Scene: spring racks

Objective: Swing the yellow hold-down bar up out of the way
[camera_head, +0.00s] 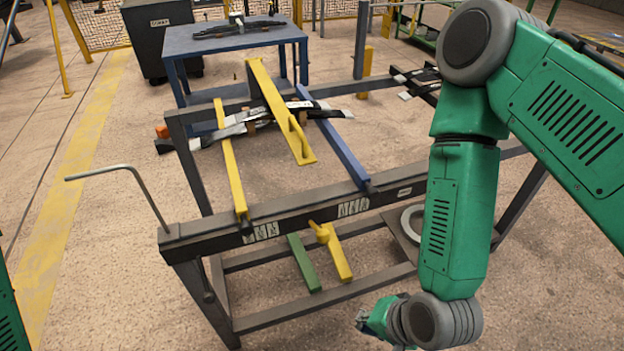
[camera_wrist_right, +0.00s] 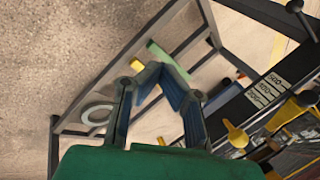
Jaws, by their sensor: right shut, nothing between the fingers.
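The yellow hold-down bar (camera_head: 272,95) slants over the rack in the head view, with a loop handle (camera_head: 297,132) near its close end. Its far end is at the rack's back beam; its close end stands clear of the front beam. Dark and silvery leaf springs (camera_head: 240,122) lie beneath it. My right gripper (camera_head: 362,318) is low in front of the rack, apart from the bar. In the right wrist view its blue-padded fingers (camera_wrist_right: 160,72) meet at the tips, empty. A yellow piece (camera_wrist_right: 235,135) there may be the bar; I cannot tell. My left gripper is out of view.
The rack's front beam (camera_head: 285,222) has yellow and blue cross rails behind it. A bent grey rod (camera_head: 130,168) rises at its left end. A blue table (camera_head: 228,40) stands behind. Floor is clear at left.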

